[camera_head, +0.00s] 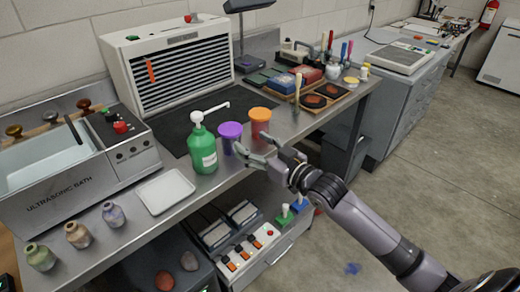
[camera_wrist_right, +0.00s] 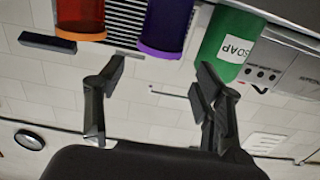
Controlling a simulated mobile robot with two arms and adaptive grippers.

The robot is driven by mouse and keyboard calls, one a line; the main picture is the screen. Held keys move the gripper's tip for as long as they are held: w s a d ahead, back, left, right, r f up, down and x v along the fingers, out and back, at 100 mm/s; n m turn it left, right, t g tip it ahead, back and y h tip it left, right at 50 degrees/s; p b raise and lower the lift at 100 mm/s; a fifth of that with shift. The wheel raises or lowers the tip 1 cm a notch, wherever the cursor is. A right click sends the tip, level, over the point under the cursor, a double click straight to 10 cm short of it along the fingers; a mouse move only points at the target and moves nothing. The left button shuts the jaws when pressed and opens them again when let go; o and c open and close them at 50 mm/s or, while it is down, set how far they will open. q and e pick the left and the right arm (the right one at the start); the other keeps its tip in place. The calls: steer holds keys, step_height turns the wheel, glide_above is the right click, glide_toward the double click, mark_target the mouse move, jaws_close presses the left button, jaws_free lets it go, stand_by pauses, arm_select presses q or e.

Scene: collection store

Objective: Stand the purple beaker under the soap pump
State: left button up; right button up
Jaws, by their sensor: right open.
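The purple beaker (camera_head: 231,133) stands on the steel counter, just right of the green soap pump (camera_head: 203,152). The pump's white spout points right, and its tip shows above the beaker's rim in the head view; I cannot tell whether it is directly over it. My right gripper (camera_head: 254,148) is open and empty, close in front of the beaker. In the right wrist view, the purple beaker (camera_wrist_right: 166,28) appears ahead, between the open fingers (camera_wrist_right: 160,78), with the soap pump (camera_wrist_right: 229,42) to its right. My left gripper is out of view.
An orange beaker (camera_head: 260,123) stands right of the purple one, near the gripper. A white tray (camera_head: 165,191) and several small jars lie left along the front edge. A wooden tray with dark discs (camera_head: 313,101) lies to the right. A black mat lies behind.

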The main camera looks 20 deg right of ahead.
steer(key=shift+v, duration=1.05)
steer(key=s+a+f+m+g+h, duration=0.1)
steer(key=s+f+m+g+h, duration=0.2)
steer(key=f, duration=2)
steer(key=s+d+f+g+h, duration=0.15)
steer(key=s+f, duration=0.25)
steer(key=f, duration=0.4)
steer(key=s+f+g, duration=0.2)
steer(key=s+f, duration=0.2)
steer(key=f, duration=0.3)
steer(key=s+d+f+g+h, duration=0.1)
steer(key=s+f, duration=0.3)
steer(key=f, duration=0.4)
steer(key=s+f+g, duration=0.2)
steer(key=s+f, duration=0.4)
steer(key=s, duration=0.5)
steer(key=s+a+f+n+g, duration=0.1)
steer(key=s+f+g, duration=0.2)
steer(key=s, duration=0.9)
steer(key=s+a+f+g+p, duration=0.1)
steer(key=s+f+g, duration=0.2)
steer(key=s+f, duration=0.6)
steer(key=shift+s+h, duration=0.35)
steer(key=shift+s, duration=0.8)
